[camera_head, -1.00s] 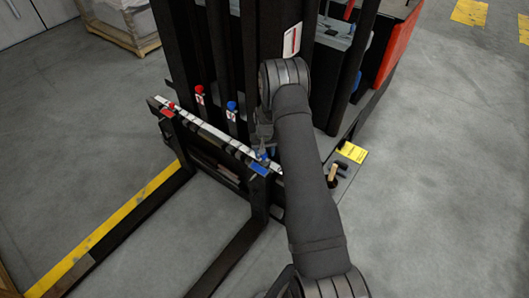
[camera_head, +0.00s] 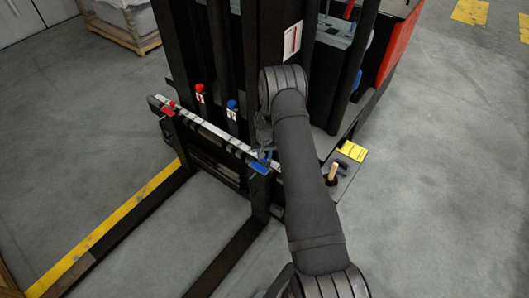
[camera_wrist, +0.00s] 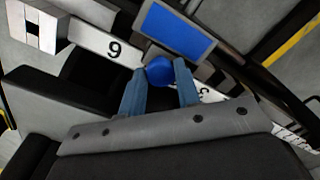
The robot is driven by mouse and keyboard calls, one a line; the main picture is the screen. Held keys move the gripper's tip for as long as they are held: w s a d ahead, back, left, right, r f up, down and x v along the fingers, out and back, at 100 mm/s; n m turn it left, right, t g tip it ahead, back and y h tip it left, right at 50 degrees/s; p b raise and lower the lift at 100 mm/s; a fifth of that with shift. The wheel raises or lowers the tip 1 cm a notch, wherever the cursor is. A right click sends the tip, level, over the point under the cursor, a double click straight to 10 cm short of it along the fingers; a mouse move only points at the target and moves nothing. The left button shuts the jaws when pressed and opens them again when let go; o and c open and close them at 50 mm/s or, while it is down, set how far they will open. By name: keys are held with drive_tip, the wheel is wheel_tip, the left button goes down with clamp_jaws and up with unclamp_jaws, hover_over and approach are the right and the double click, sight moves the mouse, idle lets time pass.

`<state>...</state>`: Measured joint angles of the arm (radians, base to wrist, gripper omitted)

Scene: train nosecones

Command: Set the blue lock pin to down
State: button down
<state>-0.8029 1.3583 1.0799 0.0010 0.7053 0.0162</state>
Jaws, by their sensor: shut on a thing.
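The blue lock pin (camera_wrist: 160,72) shows in the wrist view as a round blue knob between my two blue-grey fingers. My gripper (camera_wrist: 160,82) is shut on it. A flat blue rectangle (camera_wrist: 178,30) lies just beyond the knob, on the fork top. In the head view my gripper (camera_head: 264,154) is at the right end of the fork carriage's numbered bar, beside the blue-topped fork (camera_head: 260,168). My arm and gripper hide most of the pin there, so its height is hard to judge.
The numbered carriage bar (camera_head: 208,127) runs left to a red-marked fork (camera_head: 169,112). Red-capped (camera_head: 200,87) and blue-capped (camera_head: 232,104) posts stand behind it. A plate with a wooden-handled tool (camera_head: 332,172) is right of my arm. The floor in front is clear.

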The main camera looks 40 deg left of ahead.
drive_tip(key=c, duration=1.1)
unclamp_jaws()
drive_tip(key=shift+w+f, duration=0.1)
drive_tip(key=shift+f, duration=0.05)
drive_tip(key=shift+o, duration=0.2)
wheel_tip(320, 180, up, 17)
drive_tip(key=shift+r, duration=0.2)
drive_tip(key=shift+d, duration=0.1)
wheel_tip(320, 180, down, 17)
drive_tip(key=shift+f, duration=0.2)
drive_tip(key=shift+r, duration=0.1)
